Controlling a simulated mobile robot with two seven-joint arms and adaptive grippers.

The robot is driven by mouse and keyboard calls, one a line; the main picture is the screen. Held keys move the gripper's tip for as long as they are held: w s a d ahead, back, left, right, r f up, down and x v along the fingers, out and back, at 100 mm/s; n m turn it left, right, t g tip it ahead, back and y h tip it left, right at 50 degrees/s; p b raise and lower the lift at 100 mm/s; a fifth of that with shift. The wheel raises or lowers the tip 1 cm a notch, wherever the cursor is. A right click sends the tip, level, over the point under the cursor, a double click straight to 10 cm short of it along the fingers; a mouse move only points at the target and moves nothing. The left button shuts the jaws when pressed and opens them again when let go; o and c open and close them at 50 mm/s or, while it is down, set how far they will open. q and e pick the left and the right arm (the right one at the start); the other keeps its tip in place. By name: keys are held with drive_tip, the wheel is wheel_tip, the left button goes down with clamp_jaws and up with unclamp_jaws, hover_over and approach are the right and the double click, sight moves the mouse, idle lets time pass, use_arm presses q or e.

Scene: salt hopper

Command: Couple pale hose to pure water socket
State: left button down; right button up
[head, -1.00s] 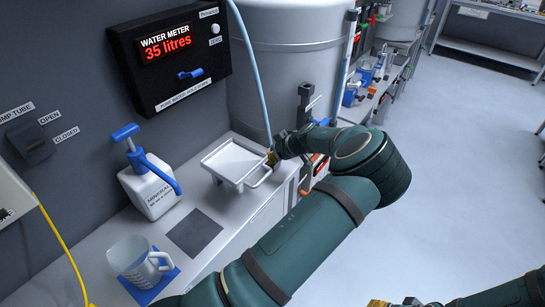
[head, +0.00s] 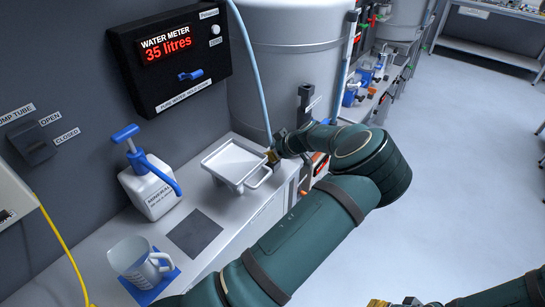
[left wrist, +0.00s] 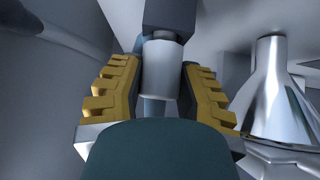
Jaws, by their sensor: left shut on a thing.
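The pale blue hose (head: 254,70) hangs from the top of the head view, in front of the large grey tank, and runs down to my left gripper (head: 272,157). My left gripper is beside the right edge of the white tray. In the left wrist view, its yellow-padded fingers (left wrist: 154,95) are shut around a light grey cylindrical end piece (left wrist: 158,68), with bluish hose below it. The end piece meets a dark block (left wrist: 169,16) above; I cannot tell whether they are joined. The pure water socket is not clearly identifiable. My right gripper (head: 390,303) is cut off at the bottom edge.
A white tray (head: 208,158), a mineral pump bottle (head: 150,192) and a clear jug (head: 128,258) stand on the bench. A water meter (head: 170,60) reading 35 litres is on the wall. A shiny metal cone (left wrist: 270,90) is right of the left fingers. The floor at right is clear.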

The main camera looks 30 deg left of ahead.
use_arm(q)
drive_tip(key=shift+r+p, duration=1.05)
drive_tip(key=shift+r, duration=1.45)
